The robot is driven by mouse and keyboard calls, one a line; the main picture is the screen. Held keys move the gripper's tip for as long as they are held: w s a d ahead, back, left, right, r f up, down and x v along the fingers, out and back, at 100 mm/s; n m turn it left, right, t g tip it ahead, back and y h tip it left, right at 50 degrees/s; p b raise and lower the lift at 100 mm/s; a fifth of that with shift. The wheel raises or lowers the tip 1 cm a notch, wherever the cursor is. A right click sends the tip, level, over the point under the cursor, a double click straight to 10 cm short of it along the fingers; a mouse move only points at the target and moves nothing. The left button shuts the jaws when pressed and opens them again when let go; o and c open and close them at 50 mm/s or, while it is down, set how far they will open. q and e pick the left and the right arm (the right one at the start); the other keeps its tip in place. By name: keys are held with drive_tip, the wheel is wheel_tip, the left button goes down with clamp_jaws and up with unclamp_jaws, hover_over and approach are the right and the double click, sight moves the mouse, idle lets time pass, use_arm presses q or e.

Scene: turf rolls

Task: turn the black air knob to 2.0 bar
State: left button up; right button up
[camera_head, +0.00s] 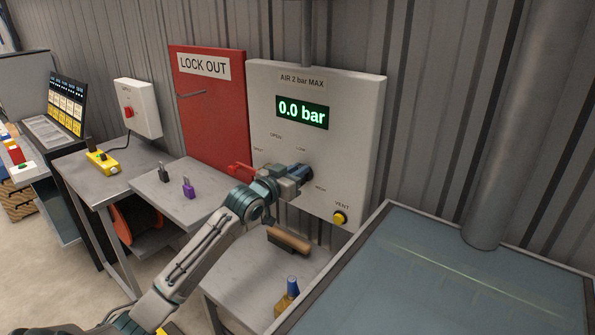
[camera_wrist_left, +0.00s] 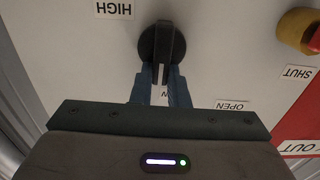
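The black air knob (camera_wrist_left: 160,42) is a round disc with a raised ridge on the pale air panel (camera_head: 356,120). In the left wrist view, its ridge stands upright between the fingers of my left gripper (camera_wrist_left: 162,72), which look closed against its sides. In the head view, my left gripper (camera_head: 303,174) reaches the panel front and largely hides the knob. The green display (camera_head: 302,112) reads 0.0 bar. LOW and HIGH labels lie around the knob. My right gripper is not in view.
A red valve handle (camera_head: 240,170) sits left of my gripper, by the SHUT label. A yellow VENT button (camera_head: 339,217) is at the lower right. A brush (camera_head: 289,241) and a bottle (camera_head: 287,296) are below. A red lock-out board (camera_head: 210,115) adjoins the panel.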

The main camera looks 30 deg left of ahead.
use_arm(q)
clamp_jaws()
